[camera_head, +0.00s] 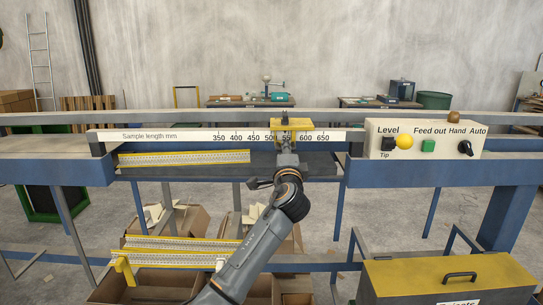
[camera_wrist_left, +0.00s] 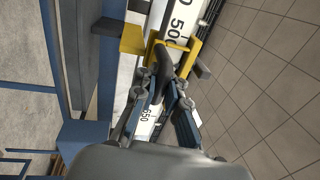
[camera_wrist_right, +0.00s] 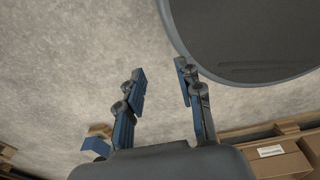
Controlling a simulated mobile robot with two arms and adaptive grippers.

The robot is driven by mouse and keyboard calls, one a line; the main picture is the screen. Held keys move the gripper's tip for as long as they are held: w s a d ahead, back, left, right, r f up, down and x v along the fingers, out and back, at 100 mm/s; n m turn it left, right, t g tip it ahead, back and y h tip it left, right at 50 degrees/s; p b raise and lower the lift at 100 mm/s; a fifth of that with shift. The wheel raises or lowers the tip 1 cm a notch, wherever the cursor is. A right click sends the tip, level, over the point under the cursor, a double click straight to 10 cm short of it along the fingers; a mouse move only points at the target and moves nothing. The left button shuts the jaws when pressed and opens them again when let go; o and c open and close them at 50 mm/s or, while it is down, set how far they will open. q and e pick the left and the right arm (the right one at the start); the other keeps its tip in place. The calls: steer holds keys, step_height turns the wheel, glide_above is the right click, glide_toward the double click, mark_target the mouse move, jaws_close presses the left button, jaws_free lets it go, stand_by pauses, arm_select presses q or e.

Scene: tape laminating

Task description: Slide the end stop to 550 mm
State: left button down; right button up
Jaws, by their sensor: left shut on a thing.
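The yellow end stop (camera_head: 298,124) sits on the white sample length scale (camera_head: 190,136), between the 500 and 600 marks and over the 550 label, which is partly hidden. In the left wrist view the end stop (camera_wrist_left: 131,40) shows as yellow plates with a dark handle (camera_wrist_left: 163,66), beside the 500 mark. My left gripper (camera_wrist_left: 170,88) is shut on this handle; in the head view it (camera_head: 286,150) is just below the scale. The exact pointer position is hidden. My right gripper (camera_wrist_right: 164,82) is open and empty in its wrist view and out of the head view.
A control panel (camera_head: 422,139) with knobs and buttons stands right of the scale. Yellow-edged strips (camera_head: 185,158) lie on the bench to the left. Below are cardboard boxes (camera_head: 170,221) and a yellow-lidded bin (camera_head: 445,275). The scale's left part is clear.

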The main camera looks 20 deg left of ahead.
arm_select(q)
steer(key=shift+d+f, duration=0.3)
steer(key=shift+f, duration=0.15)
steer(key=shift+w+d, duration=0.15)
steer(key=shift+d, duration=0.25)
steer(key=c, duration=1.6)
jaws_free()
steer(key=shift+o, duration=1)
steer(key=shift+s+r, duration=0.1)
steer(key=shift+s, duration=0.1)
steer(key=shift+r, duration=0.2)
steer(key=shift+s+f, duration=0.1)
steer(key=shift+s, duration=0.2)
steer(key=v, duration=1.1)
steer(key=shift+s, duration=0.25)
arm_select(e)
steer(key=shift+s+a+f, duration=0.1)
steer(key=shift+a+f, duration=0.05)
steer(key=shift+a, duration=0.3)
steer(key=shift+s+a+f, duration=0.1)
steer(key=shift+a+f, duration=0.05)
steer(key=shift+a, duration=0.3)
